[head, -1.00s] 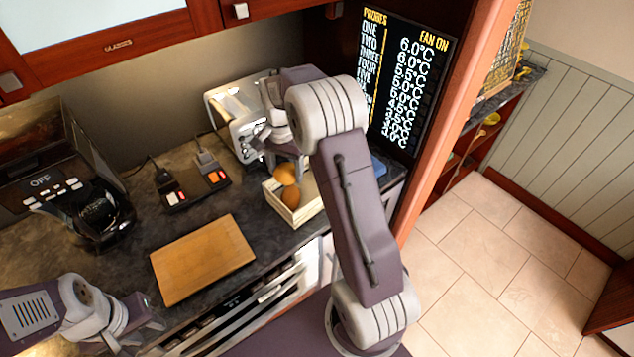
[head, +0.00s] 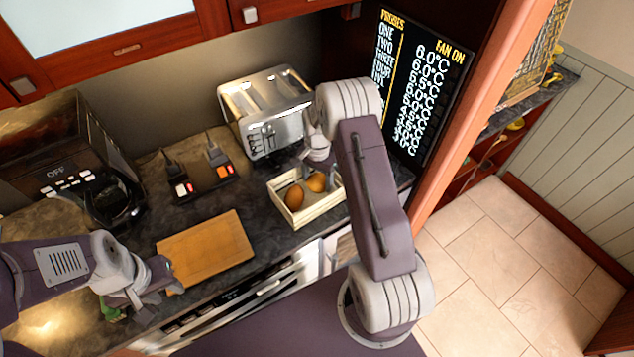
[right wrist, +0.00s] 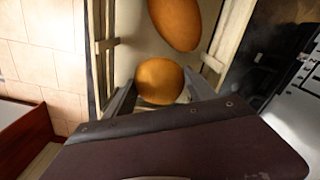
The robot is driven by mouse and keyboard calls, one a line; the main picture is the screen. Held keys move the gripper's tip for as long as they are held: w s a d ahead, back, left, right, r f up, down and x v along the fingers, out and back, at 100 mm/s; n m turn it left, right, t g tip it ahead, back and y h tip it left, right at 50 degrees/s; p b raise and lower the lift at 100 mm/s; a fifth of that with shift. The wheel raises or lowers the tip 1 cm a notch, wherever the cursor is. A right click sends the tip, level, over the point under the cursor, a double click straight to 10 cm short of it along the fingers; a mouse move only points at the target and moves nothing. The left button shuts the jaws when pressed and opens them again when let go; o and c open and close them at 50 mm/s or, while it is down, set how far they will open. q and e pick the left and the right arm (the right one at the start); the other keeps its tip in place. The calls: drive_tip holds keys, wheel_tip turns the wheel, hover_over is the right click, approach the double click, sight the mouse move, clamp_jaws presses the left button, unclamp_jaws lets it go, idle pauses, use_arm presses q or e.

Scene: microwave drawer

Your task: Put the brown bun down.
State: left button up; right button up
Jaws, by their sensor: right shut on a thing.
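The brown bun (head: 316,182) is inside the wooden crate (head: 296,219), at its right part. My right gripper (head: 322,180) reaches down into the crate and is shut on this bun. In the right wrist view the bun (right wrist: 160,81) sits between the two fingers. A second, longer brown bun (head: 294,197) lies beside it in the crate, and it also shows in the right wrist view (right wrist: 176,20). I cannot tell whether the held bun touches the crate's floor. My left gripper (head: 160,291) hangs at the lower left, and its finger opening is unclear.
A silver toaster (head: 266,108) stands just behind the crate. A wooden board (head: 206,249) lies to its left, with a small switch box (head: 204,184) behind. A coffee maker (head: 75,165) stands further left. A small green thing (head: 109,311) shows by my left gripper.

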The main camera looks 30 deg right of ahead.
drive_tip(key=shift+s+a+f, duration=0.1)
drive_tip(key=shift+a+f, duration=0.2)
drive_tip(key=shift+f, duration=0.55)
drive_tip(key=shift+d+f, duration=0.25)
drive_tip(key=o, duration=1.1)
use_arm(q)
drive_tip(key=shift+a+r, duration=0.15)
drive_tip(key=shift+r, duration=0.05)
use_arm(e)
drive_tip(key=shift+a, duration=0.1)
drive_tip(key=shift+r, duration=0.15)
